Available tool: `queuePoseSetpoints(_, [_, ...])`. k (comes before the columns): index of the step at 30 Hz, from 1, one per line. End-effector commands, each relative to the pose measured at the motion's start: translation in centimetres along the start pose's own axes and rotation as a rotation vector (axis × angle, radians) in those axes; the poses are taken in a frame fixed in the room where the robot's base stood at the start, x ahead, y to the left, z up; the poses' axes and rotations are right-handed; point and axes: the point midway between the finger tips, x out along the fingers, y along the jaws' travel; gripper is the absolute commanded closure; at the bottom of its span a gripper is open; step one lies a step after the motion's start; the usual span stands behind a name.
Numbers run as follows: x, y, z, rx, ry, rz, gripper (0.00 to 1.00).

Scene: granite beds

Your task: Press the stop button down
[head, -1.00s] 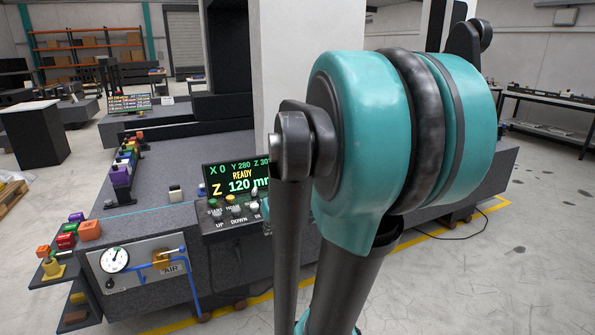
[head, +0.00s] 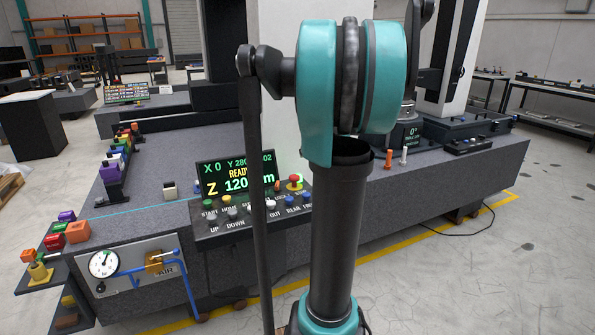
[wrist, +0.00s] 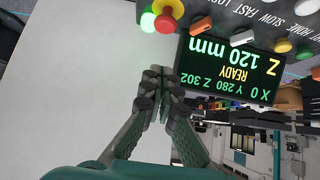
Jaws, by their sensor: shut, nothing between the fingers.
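The stop button, a red mushroom knob on a yellow base (head: 295,180), stands at the upper right corner of the sloping control panel (head: 243,228) in the head view. In the wrist view, where the panel appears upside down, the red knob (wrist: 166,20) is near the top centre. My gripper (wrist: 160,76) is shut and empty, its fingertips pointing up the picture towards the knob. A gap shows between fingertips and knob in the picture; its depth is hard to judge. In the head view my arm hides the gripper.
A display (head: 235,178) reading READY and Z 120 mm stands behind the panel's other buttons. A pale column (head: 283,80) rises behind it. A gauge board (head: 132,268) is at the lower left. Coloured blocks (head: 113,172) line the granite bed's left side.

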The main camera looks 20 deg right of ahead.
Motion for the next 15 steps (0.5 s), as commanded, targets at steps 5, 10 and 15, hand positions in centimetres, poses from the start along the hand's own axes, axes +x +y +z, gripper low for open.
queuePoseSetpoints(5, [1.2,0.0,0.0,0.0,0.0,-0.001,1.0])
queuePoseSetpoints(10, [3.9,0.0,0.0,-0.001,0.0,-0.001,1.0])
queuePoseSetpoints(15, [6.8,0.0,0.0,-0.002,-0.001,-0.001,1.0])
